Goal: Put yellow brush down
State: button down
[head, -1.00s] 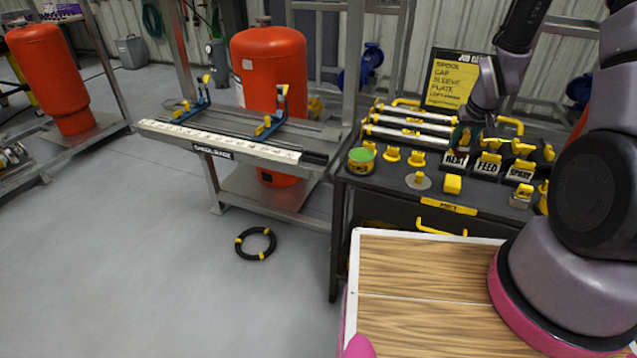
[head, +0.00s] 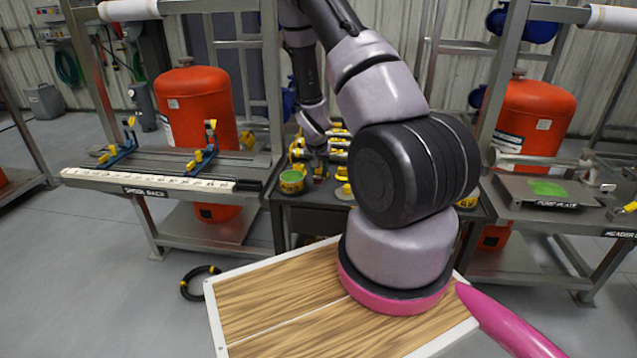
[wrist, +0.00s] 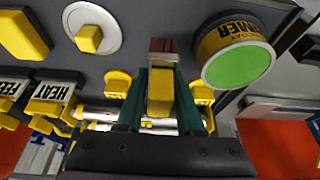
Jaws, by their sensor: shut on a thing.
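The yellow brush (wrist: 160,92) has a yellow handle and dark red bristles. It is between the two dark green fingers of my gripper (wrist: 160,98), which is shut on it. The brush is over the dark bench top (wrist: 135,18); I cannot tell whether its bristles touch the surface. In the head view, my gripper (head: 318,170) is low over the bench, just right of the green-topped tin (head: 291,182). The brush cannot be made out there.
The tin (wrist: 238,62) is close to the right of the brush in the wrist view. Yellow fittings (wrist: 117,83) flank the fingers. A white disc with a yellow knob (wrist: 92,28) and HEAT (wrist: 55,92) and FEED blocks lie left. My arm hides much of the bench.

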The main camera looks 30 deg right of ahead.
aim_at(320, 181)
notch_tip(320, 181, down, 4)
jog(key=shift+d+f, duration=0.1)
jog(key=c, duration=0.5)
grip_release()
jog(key=shift+c, duration=0.2)
